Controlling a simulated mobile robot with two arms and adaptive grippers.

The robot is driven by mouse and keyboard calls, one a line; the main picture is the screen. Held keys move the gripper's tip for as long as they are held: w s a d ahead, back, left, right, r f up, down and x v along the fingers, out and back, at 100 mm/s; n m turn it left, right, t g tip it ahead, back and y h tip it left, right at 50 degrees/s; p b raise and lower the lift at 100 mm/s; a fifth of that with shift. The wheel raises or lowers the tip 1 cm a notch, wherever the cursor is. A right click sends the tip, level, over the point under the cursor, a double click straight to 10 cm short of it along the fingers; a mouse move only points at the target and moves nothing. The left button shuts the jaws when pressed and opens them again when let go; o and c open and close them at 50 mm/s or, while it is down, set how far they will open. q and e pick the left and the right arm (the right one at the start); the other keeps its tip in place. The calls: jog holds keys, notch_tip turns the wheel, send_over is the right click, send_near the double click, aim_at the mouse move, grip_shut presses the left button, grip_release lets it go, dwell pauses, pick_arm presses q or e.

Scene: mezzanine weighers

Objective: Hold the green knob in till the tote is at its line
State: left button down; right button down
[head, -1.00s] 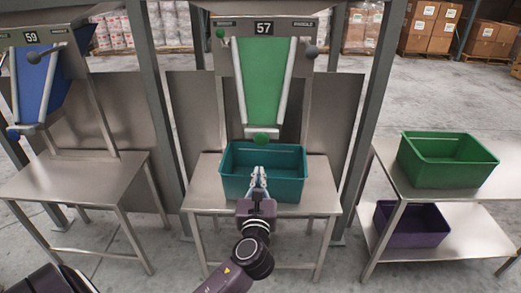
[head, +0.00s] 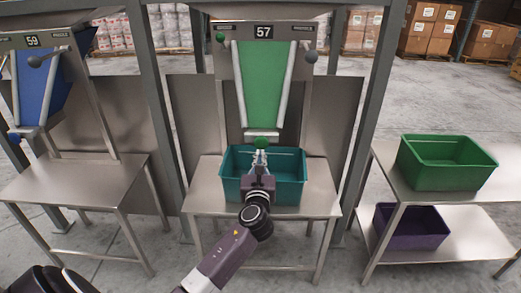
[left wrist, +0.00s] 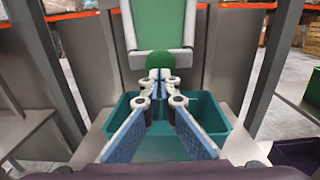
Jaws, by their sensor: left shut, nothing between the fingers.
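The green knob (head: 261,142) is a round ball at the lower end of the green chute (head: 262,85) of station 57. It also shows in the left wrist view (left wrist: 158,58), straight beyond my fingertips. The teal tote (head: 232,160) stands on the steel table (head: 325,197) under the chute. I see no line on the tote's visible walls. My left gripper (head: 261,154) is shut and empty above the tote, its tips just below or at the knob; I cannot tell whether they touch. My right gripper is not in view.
Station 59's blue chute (head: 40,86) is at left. A shelf at right holds a green tote (head: 447,172) above a purple one (head: 415,232). Posts flank station 57.

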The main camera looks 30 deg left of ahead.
aim_at(260, 143)
pick_arm(q)
jog(key=x, duration=0.3)
jog(key=shift+w+a, duration=0.15)
jog(key=shift+w, duration=0.25)
jog(key=x, duration=0.3)
jog(key=shift+a+r, duration=0.1)
jog(key=shift+a, duration=0.05)
jog(key=shift+w, duration=0.15)
jog(key=shift+r, duration=0.1)
jog(key=shift+a+r, duration=0.15)
jog(key=shift+r, duration=0.15)
dwell(1.9)
jog(key=shift+f, duration=0.15)
dwell(4.2)
